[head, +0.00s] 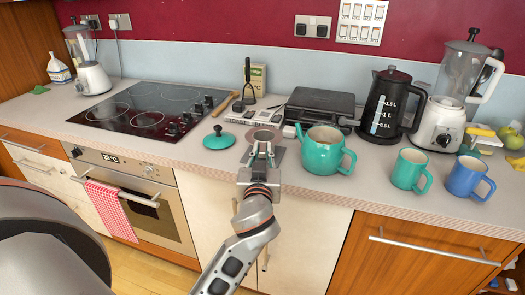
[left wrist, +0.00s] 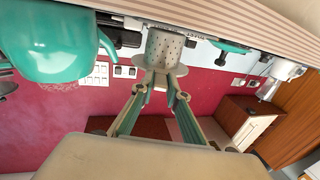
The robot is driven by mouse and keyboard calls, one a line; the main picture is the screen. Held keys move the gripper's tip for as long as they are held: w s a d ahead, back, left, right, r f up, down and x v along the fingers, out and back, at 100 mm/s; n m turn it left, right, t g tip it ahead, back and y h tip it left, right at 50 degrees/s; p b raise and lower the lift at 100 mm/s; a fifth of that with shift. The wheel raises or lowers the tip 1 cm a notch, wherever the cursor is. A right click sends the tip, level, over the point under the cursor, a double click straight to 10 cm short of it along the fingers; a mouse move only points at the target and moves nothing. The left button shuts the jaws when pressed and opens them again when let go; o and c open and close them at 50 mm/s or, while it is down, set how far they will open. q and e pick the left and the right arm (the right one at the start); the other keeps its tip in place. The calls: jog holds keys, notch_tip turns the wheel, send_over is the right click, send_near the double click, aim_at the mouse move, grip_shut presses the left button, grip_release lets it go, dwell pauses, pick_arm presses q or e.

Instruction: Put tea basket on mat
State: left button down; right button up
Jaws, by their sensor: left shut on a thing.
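The tea basket (head: 264,135) is a grey perforated cup with a wide rim. It shows clearly in the left wrist view (left wrist: 165,48), which is upside down. My left gripper (head: 261,150) is shut on the basket's rim, near the counter's front edge. Its fingers (left wrist: 160,78) hold the near side of the rim. The teal teapot (head: 324,150) stands just right of the gripper, without its lid. The teal lid (head: 219,138) lies on the counter to the left. I cannot clearly make out a mat; a grey square shape lies partly hidden behind the gripper. My right gripper is out of view.
A teal mug (head: 408,170) and a blue mug (head: 467,177) stand at the right. A black kettle (head: 385,102) and a blender (head: 447,110) stand behind them. The hob (head: 150,105) is at the left. A dark flat appliance (head: 318,105) stands behind the teapot.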

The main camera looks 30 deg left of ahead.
pick_arm(q)
jog(key=shift+f, duration=0.1)
jog(key=shift+f, duration=0.2)
jog(key=c, duration=1.9)
grip_release()
jog(key=c, duration=0.4)
jog(key=shift+b+v, duration=0.5)
jog(key=shift+v, duration=1.15)
